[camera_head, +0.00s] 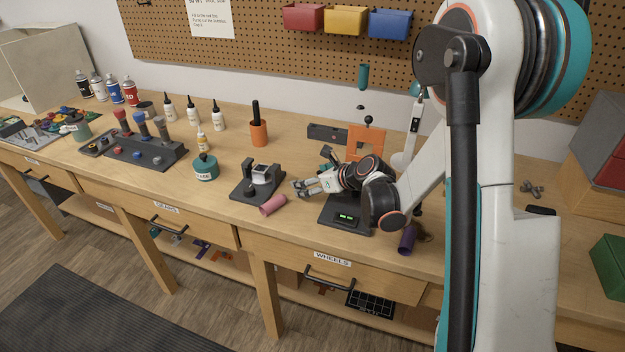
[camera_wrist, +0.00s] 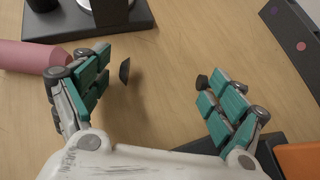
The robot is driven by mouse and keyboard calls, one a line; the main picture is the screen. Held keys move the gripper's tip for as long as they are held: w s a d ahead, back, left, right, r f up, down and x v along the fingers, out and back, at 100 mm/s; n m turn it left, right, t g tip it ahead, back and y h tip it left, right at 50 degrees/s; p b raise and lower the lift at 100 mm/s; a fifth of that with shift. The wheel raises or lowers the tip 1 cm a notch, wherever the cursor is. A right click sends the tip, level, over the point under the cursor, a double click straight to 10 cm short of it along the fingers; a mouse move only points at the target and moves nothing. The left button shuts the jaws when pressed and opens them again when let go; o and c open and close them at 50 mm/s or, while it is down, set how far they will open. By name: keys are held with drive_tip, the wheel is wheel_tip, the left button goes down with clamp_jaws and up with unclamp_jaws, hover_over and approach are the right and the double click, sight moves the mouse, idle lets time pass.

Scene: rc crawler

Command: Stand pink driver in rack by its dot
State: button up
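The pink driver (camera_head: 272,204) lies on its side near the bench's front edge, showing a plain pink cylinder. In the wrist view the pink driver (camera_wrist: 22,56) is at the left, its end close to or behind my left finger; I cannot tell if they touch. My gripper (camera_head: 299,187) is low over the bench, right of the driver. In the wrist view my gripper (camera_wrist: 163,78) is open, fingers wide apart, with bare wood between. A dark bar with coloured dots, perhaps the rack (camera_head: 326,134), lies farther back; its dotted face (camera_wrist: 296,38) shows at upper right.
A black stand (camera_head: 246,192) is just beyond the driver. A dark scale-like box (camera_head: 343,217) sits beneath my arm, with an orange panel (camera_head: 366,142) behind. A purple cylinder (camera_head: 406,240) is at the front edge. A dark holder (camera_head: 145,156) with upright coloured handles stands left.

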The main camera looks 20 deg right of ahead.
drive_tip(key=shift+d+f, duration=0.1)
drive_tip(key=shift+d, duration=0.15)
drive_tip(key=shift+s+r+p, duration=0.15)
drive_tip(key=shift+r+p, duration=0.45)
drive_tip(key=shift+r, duration=0.05)
drive_tip(key=p+v, duration=0.2)
drive_tip(key=v, duration=0.9)
drive_tip(key=shift+s+r+p, duration=0.15)
drive_tip(key=shift+s+p, duration=0.1)
drive_tip(key=shift+p, duration=0.15)
